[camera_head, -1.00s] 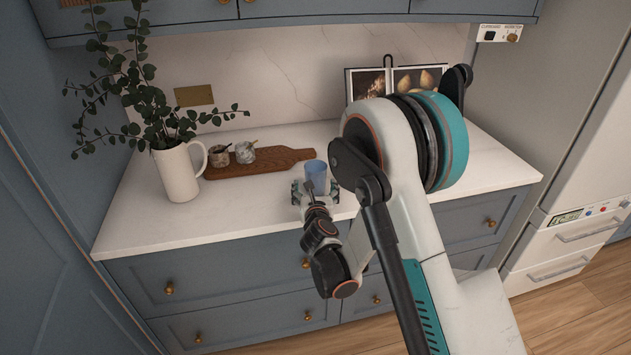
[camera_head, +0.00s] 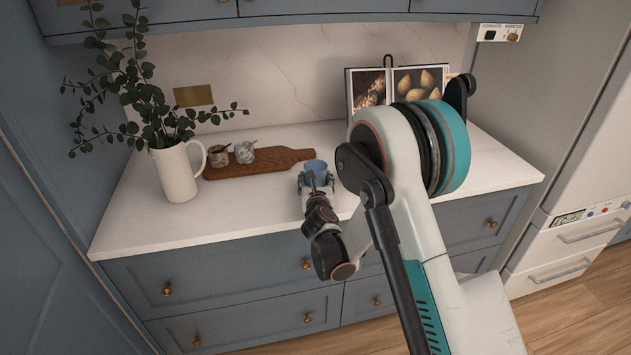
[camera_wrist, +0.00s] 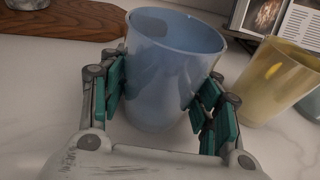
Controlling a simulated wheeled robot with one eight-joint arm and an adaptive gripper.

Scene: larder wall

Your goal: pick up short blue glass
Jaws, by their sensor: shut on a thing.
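The short blue glass (camera_head: 316,167) stands upright at the counter's middle, just in front of the wooden board's handle end. In the wrist view the blue glass (camera_wrist: 170,70) fills the middle, with a green-padded finger against each side. My gripper (camera_wrist: 160,95) is shut on it. In the head view my gripper (camera_head: 316,182) reaches the glass from the front and hides its lower part. I cannot tell whether the glass's base touches the counter.
A yellow glass (camera_wrist: 275,82) stands close to the right of my gripper. A wooden board (camera_head: 270,160) with small stone pots (camera_head: 244,152), a white jug (camera_head: 175,172) with leafy stems and an open book (camera_head: 395,85) stand on the counter (camera_head: 230,220). Its front left is clear.

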